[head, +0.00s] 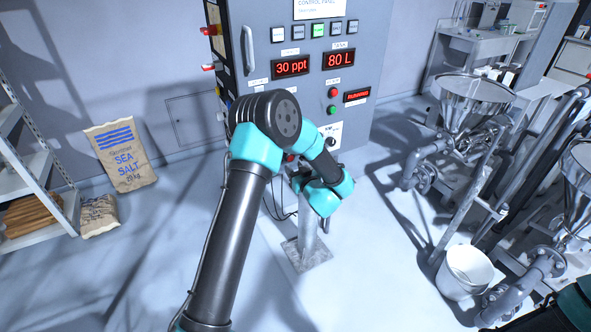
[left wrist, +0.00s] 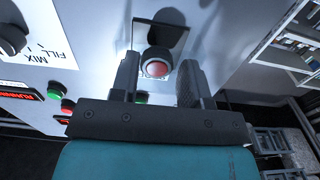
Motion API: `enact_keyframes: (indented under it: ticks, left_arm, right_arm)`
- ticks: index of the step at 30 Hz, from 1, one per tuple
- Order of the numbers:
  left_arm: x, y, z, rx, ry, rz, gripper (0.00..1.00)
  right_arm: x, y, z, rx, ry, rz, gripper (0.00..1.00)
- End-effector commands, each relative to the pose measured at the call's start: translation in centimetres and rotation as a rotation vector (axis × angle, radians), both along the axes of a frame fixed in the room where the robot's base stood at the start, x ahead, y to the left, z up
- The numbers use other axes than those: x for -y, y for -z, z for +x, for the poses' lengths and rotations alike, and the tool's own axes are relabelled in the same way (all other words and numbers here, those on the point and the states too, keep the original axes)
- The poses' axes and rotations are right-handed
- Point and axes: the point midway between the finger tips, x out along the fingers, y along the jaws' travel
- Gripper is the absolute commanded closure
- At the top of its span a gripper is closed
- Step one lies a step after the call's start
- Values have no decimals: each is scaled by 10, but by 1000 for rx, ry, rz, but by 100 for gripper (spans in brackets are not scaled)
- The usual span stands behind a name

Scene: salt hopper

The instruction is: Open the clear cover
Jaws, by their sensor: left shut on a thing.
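A red button (left wrist: 159,61) sits on the grey control cabinet (left wrist: 100,65) and shows between the fingers of my left gripper (left wrist: 158,66) in the left wrist view. The fingers stand apart on either side of the button, shut on the clear cover, which is barely visible against it. A dark rectangular shape (left wrist: 165,22) lies above the button; I cannot tell whether it is shadow or part of the cover. In the head view my left wrist (head: 326,196) is low in front of the cabinet, and the fingers are largely hidden. My right gripper is out of view.
A post stands on a floor plate (head: 306,255) below. Salt sacks (head: 122,157) lean at left; hoppers (head: 474,95) and a white bucket (head: 465,270) stand at right.

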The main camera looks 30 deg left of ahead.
Motion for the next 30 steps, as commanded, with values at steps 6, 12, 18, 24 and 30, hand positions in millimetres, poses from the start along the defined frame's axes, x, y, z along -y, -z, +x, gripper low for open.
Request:
enact_keyframes:
  ticks: [6, 12, 18, 24, 30]
  left_arm:
    - [0, 0, 0, -1, 0, -2, 100]
    - [0, -2, -2, -14, -2, -25, 100]
    - [1, -9, -5, -50, -6, -89, 100]
    - [6, -20, -9, -116, -7, -205, 100]
    - [11, -35, -12, -205, -7, -356, 100]
  right_arm:
    - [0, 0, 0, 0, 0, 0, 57]
    - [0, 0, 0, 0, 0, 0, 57]
    - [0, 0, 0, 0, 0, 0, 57]
    - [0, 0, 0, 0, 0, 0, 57]
    - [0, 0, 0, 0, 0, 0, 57]
